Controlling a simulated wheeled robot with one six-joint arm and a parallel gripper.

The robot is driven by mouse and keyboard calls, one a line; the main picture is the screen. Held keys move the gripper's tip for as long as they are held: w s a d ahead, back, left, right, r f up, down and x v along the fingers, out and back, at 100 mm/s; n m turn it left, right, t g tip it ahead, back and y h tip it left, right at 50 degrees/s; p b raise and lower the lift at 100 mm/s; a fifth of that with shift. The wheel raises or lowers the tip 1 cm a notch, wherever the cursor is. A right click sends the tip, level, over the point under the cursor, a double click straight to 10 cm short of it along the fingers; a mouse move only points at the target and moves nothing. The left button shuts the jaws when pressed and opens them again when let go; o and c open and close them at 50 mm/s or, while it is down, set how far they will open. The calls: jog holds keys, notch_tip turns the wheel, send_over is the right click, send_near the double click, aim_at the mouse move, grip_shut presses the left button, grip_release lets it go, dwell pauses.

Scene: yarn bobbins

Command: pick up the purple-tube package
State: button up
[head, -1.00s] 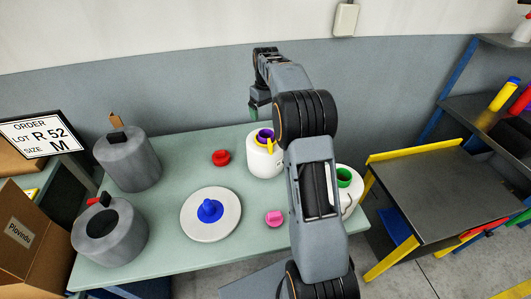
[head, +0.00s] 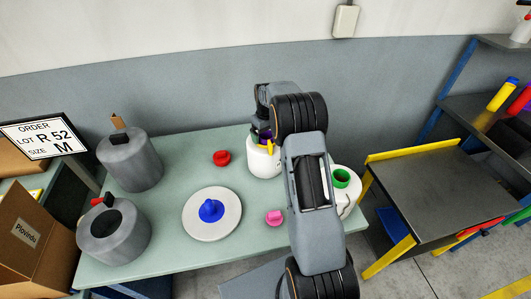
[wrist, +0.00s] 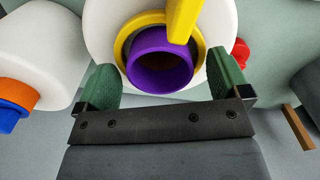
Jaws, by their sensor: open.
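The purple-tube package is a white rounded bobbin (head: 261,162) at the back of the green table in the head view, partly hidden by my arm. In the wrist view its white body (wrist: 101,28) fills the top middle, with a purple tube (wrist: 160,72) inside a yellow ring and a yellow piece standing at the rim. My gripper (wrist: 162,62) is open, its green fingers on either side of the tube and ring. I cannot tell whether they touch the package. In the head view the fingers are mostly hidden near the top of the package.
A green-tube white bobbin (head: 345,190) stands right of my arm. A red piece (head: 222,158), a pink piece (head: 274,217) and a white disc with a blue knob (head: 211,211) lie on the table. Two grey bobbins (head: 134,165) stand at left. A black-topped table (head: 430,190) is at right.

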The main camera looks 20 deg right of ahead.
jog(key=shift+f, duration=0.1)
grip_shut()
jog(key=shift+w, duration=0.1)
dwell(0.9)
